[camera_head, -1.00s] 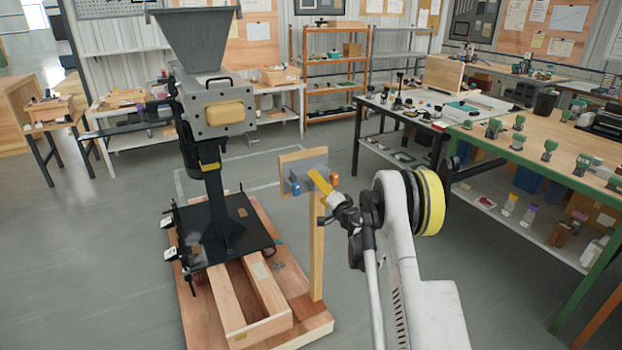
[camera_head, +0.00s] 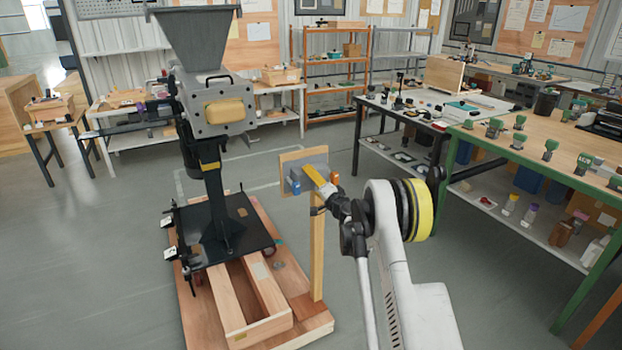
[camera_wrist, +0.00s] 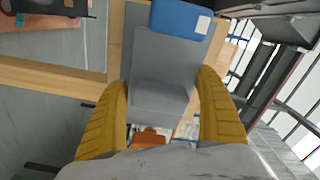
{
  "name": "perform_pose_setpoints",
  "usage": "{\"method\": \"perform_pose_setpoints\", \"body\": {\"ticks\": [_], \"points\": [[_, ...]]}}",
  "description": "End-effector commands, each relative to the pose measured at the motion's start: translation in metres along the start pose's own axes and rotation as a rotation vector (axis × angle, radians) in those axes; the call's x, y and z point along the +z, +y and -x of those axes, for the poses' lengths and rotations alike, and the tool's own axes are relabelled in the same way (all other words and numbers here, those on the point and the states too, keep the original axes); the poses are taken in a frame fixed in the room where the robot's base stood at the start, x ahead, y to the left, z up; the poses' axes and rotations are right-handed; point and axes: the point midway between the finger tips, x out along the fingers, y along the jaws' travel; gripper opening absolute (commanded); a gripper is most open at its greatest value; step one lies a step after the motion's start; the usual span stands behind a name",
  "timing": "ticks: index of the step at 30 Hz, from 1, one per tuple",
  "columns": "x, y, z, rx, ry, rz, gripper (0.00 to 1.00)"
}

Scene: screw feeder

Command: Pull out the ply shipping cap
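The ply shipping cap (camera_head: 225,111) is a tan rounded block in the grey front plate of the feeder (camera_head: 188,40), below its hopper. It sits in the plate, and how deep it goes is hidden. My gripper (camera_head: 312,174) is well to the right of the cap and lower in the picture, at a grey panel on a wooden post. In the wrist view my two yellow fingers (camera_wrist: 163,80) are spread apart, with a grey block (camera_wrist: 160,98) in the gap between them. Contact with that block cannot be told. The cap is not recognisable in the wrist view.
The wooden post (camera_head: 317,250) carries the panel, with a blue piece (camera_head: 296,188) and an orange piece (camera_head: 335,178). The feeder stands on a wooden pallet (camera_head: 310,328). A green-framed bench (camera_head: 575,165) stands at right. Open floor lies around the pallet.

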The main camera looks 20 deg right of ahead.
Motion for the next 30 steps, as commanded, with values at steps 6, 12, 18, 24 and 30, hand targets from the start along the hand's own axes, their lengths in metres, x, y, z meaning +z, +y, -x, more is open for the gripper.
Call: {"method": "perform_pose_setpoints", "body": {"ticks": [6, 12, 18, 24, 30], "points": [[0.0, 0.0, 0.0, 0.0, 0.0, 0.002, 0.44], [0.0, 0.0, 0.001, 0.001, 0.0, 0.003, 0.44], [0.0, 0.001, 0.004, 0.001, 0.0, 0.002, 0.36], [0.0, 0.0, 0.009, 0.0, 0.0, 0.002, 0.36], [0.0, 0.0, 0.012, 0.0, 0.0, 0.002, 0.36]]}}
